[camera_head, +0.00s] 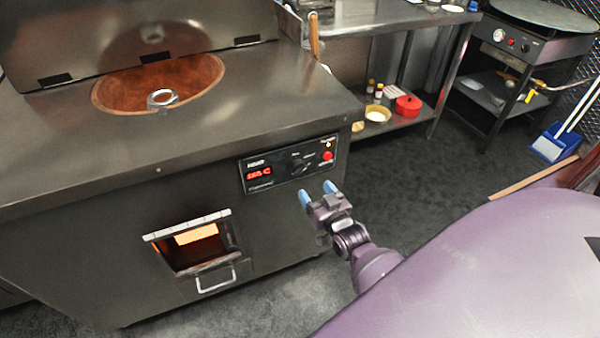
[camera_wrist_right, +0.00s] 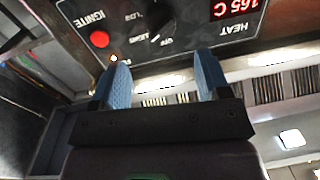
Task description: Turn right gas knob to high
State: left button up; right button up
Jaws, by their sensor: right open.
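The tandoor's black control panel (camera_head: 290,163) has a red digital readout (camera_head: 259,174), a dark knob (camera_head: 300,164) and a red button (camera_head: 327,156). My right gripper (camera_head: 317,193) has blue fingertips, open and empty, just below and in front of the panel's right part. In the right wrist view the panel (camera_wrist_right: 185,28) appears upside down, reading 165 C and IGNITE. My fingers (camera_wrist_right: 163,75) stand apart below the knob area, not around it. My left gripper is out of view.
The tandoor's steel counter (camera_head: 260,95) has a round clay opening (camera_head: 160,85). A glowing window (camera_head: 195,245) with a handle is low on its front. A shelf with a red pot (camera_head: 408,106) and a griddle (camera_head: 540,20) stand behind. The dark floor between is clear.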

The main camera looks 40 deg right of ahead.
aim_at(299, 170)
jog(key=w, duration=0.5)
jog(key=w+d+b, duration=0.1)
jog(key=w, duration=0.1)
jog(key=shift+w+d+f, duration=0.1)
jog(key=shift+w, duration=0.65)
jog(key=shift+c, duration=0.5)
jog(key=c, duration=0.8)
